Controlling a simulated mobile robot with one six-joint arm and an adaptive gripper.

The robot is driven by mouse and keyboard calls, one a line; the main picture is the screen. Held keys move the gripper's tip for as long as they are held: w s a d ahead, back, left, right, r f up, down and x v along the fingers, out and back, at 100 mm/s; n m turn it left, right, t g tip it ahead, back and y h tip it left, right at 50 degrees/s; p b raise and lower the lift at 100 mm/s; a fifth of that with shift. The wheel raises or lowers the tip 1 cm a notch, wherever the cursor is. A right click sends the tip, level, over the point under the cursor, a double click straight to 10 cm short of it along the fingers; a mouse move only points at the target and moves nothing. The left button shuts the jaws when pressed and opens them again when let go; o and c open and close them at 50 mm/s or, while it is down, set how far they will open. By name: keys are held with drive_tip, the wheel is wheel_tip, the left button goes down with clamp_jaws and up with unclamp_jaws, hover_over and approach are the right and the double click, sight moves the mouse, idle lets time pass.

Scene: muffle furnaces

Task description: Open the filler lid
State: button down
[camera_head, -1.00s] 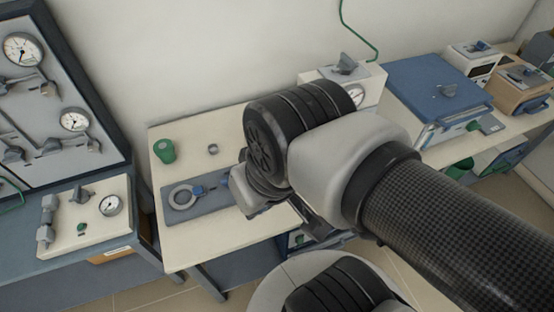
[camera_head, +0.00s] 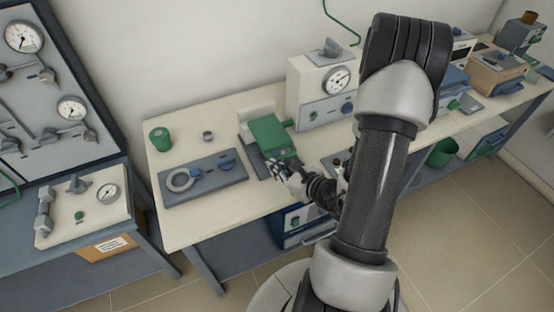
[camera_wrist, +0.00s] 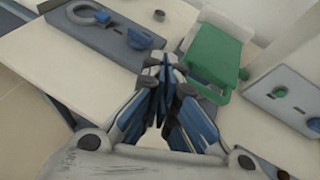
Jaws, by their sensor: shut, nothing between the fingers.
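A green lid-like cover (camera_head: 268,135) with a handle bar at its front sits on a pale and grey base on the bench; it also shows in the wrist view (camera_wrist: 214,54). It lies flat; I cannot tell for sure that it is the filler lid. My gripper (camera_head: 274,168) is shut and empty, close to the front edge of the green cover. In the wrist view my fingertips (camera_wrist: 164,66) meet just left of the cover's handle bar. I cannot tell whether they touch it.
A grey plate (camera_head: 228,175) with a ring and a blue knob lies left of the green cover. A green cup (camera_head: 160,140) and a small metal ring (camera_head: 208,136) stand behind. A gauge box (camera_head: 305,88) stands to the right. The bench's front left is clear.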

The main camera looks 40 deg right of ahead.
drive_tip(key=s+d+f+m+g+h, duration=0.2)
drive_tip(key=s+d+f+m+h, duration=0.25)
drive_tip(key=s+f, duration=0.2)
drive_tip(key=shift+y, duration=0.35)
drive_tip(key=b+x, duration=0.1)
drive_tip(key=x, duration=0.2)
drive_tip(key=b+x, duration=0.1)
drive_tip(key=x, duration=0.3)
drive_tip(key=b+x, duration=0.1)
drive_tip(key=x, duration=0.3)
drive_tip(key=shift+s+d+f, duration=0.15)
drive_tip(key=shift+d, duration=0.25)
drive_tip(key=r, duration=0.3)
drive_tip(key=shift+w+d+r, duration=0.15)
drive_tip(key=shift+w+r, duration=0.1)
drive_tip(key=shift+w, duration=0.05)
drive_tip(key=shift+w+r, duration=0.1)
drive_tip(key=shift+r, duration=0.25)
